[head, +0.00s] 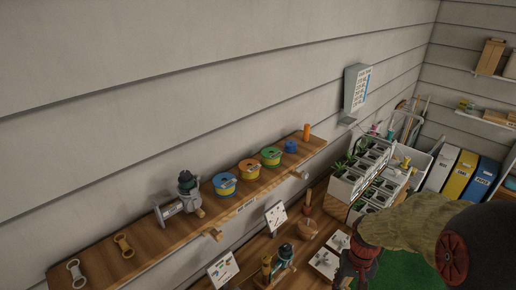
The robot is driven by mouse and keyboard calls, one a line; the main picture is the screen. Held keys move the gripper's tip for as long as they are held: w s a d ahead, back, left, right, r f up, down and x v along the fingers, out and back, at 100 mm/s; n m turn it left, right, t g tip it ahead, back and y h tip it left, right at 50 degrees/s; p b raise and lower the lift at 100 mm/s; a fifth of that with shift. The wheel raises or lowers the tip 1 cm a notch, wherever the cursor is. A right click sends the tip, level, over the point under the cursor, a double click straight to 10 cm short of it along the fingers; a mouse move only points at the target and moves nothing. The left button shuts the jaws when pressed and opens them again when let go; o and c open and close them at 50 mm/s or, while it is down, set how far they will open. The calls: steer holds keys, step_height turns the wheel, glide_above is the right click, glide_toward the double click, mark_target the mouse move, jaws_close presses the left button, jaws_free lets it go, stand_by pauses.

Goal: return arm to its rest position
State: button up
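Parts of my arm show at the lower right of the head view: a dark rounded joint with a red cap, a tan link, and a dark and red section at the bottom edge. The arm bends downward there, in front of the workbench (256,247). I see no gripper fingers, so I cannot tell whether anything is held.
Coloured binders (461,173) stand at right. A grey box (356,88) hangs on the wall.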

steer(key=s+a+r+n+t+b, duration=0.2)
steer(key=s+a+r+t+b, duration=0.4)
steer(key=b, duration=0.9)
steer(key=s+a+r, duration=0.2)
steer(key=s+r, duration=0.2)
steer(key=s, duration=0.1)
steer(key=shift+s+r+t, duration=0.3)
steer(key=shift+r+t, duration=0.05)
steer(key=shift+t, duration=0.05)
